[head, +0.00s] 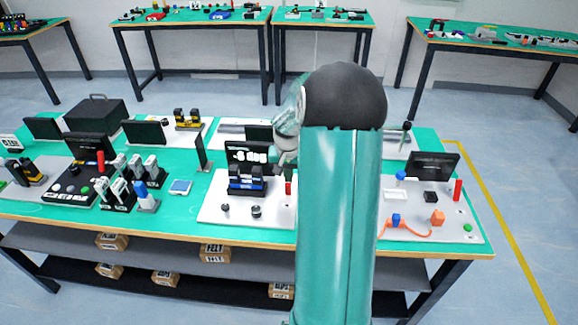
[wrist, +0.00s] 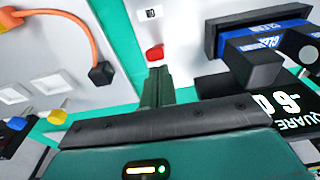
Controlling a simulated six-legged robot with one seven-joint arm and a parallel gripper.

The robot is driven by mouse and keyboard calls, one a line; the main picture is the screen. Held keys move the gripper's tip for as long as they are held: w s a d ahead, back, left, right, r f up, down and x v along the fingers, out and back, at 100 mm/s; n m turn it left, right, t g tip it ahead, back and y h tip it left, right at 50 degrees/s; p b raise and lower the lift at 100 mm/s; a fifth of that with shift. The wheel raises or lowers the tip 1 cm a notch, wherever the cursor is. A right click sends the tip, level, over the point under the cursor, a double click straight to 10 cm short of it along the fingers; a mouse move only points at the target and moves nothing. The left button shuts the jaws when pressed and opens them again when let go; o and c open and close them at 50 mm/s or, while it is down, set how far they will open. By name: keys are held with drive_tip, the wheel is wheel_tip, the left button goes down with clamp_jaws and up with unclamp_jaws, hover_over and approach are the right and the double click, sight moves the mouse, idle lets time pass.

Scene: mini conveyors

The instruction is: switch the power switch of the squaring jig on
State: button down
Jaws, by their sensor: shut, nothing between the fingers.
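The squaring jig (head: 225,212) is a white board at the middle of the near table, with a black display and a blue and black clamp block. Its sign (wrist: 285,115), reading "SQUARE", shows in the wrist view. A small red piece, seemingly the switch (wrist: 155,53), sits on the white board beside a small label; it appears as a red upright piece in the head view (head: 288,188). My gripper (wrist: 157,76) is shut and empty, its fingertips just short of the red piece in the picture. I cannot tell whether they touch. In the head view, my arm hides the jig's right side.
The blue and black block (wrist: 265,42) stands close to the right of the fingers in the wrist view. Left of them, across a green strip, is another white board with an orange cable (wrist: 85,35). Another display (head: 433,165) stands at the table's right.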

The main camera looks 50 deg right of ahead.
sight(287, 185)
drive_tip(key=shift+a, duration=0.15)
drive_tip(key=shift+s+a+f, duration=0.2)
drive_tip(key=shift+s+a, duration=0.4)
drive_tip(key=shift+a, duration=0.1)
drive_tip(key=shift+s+a+f, duration=0.25)
drive_tip(key=shift+w, duration=0.1)
drive_tip(key=shift+w+d, duration=0.4)
drive_tip(key=shift+d, duration=0.1)
drive_tip(key=shift+d+r, duration=0.1)
drive_tip(key=shift+r, duration=0.3)
wheel_tip(287, 185, up, 13)
drive_tip(key=a, duration=0.1)
drive_tip(key=shift+s+a+r, duration=0.15)
drive_tip(key=shift+s, duration=0.3)
